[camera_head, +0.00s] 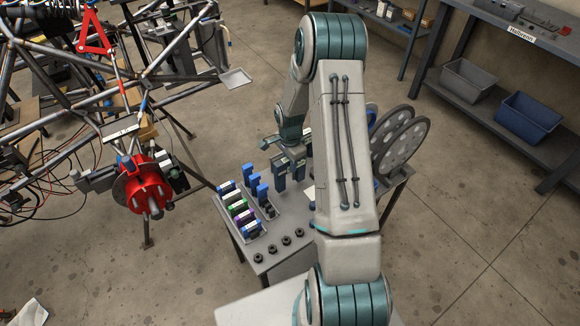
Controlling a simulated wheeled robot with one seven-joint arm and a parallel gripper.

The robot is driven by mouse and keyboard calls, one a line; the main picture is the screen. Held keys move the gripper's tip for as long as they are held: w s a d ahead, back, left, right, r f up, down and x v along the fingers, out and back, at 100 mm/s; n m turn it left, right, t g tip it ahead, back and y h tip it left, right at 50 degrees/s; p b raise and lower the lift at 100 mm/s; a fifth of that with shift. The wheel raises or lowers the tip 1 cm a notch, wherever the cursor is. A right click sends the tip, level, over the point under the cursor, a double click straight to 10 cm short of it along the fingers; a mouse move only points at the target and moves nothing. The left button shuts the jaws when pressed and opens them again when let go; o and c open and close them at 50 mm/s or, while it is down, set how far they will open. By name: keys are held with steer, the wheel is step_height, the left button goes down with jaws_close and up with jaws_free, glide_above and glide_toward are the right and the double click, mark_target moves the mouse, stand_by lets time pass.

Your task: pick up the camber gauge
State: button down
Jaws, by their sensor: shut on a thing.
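My gripper (289,173) points down over the grey work table (284,268), behind and left of my forearm. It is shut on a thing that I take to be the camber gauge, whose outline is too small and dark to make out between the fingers. I cannot tell whether the held thing touches the table. My arm hides part of the table to the right of the gripper.
A tray (240,213) with several coloured blocks and upright blue pieces (255,181) stand left of the gripper. Several black nuts (286,240) lie at the front. Large grey discs (403,143) stand right. The tube chassis with a red hub (143,184) is at left.

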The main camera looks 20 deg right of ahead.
steer(key=shift+r, duration=0.85)
steer(key=s+d+r+b, duration=0.2)
steer(key=s+d+r, duration=0.4)
steer(key=d, duration=0.3)
steer(key=shift+s+d+r, duration=0.3)
steer(key=shift+s+r, duration=0.05)
steer(key=shift+r, duration=0.15)
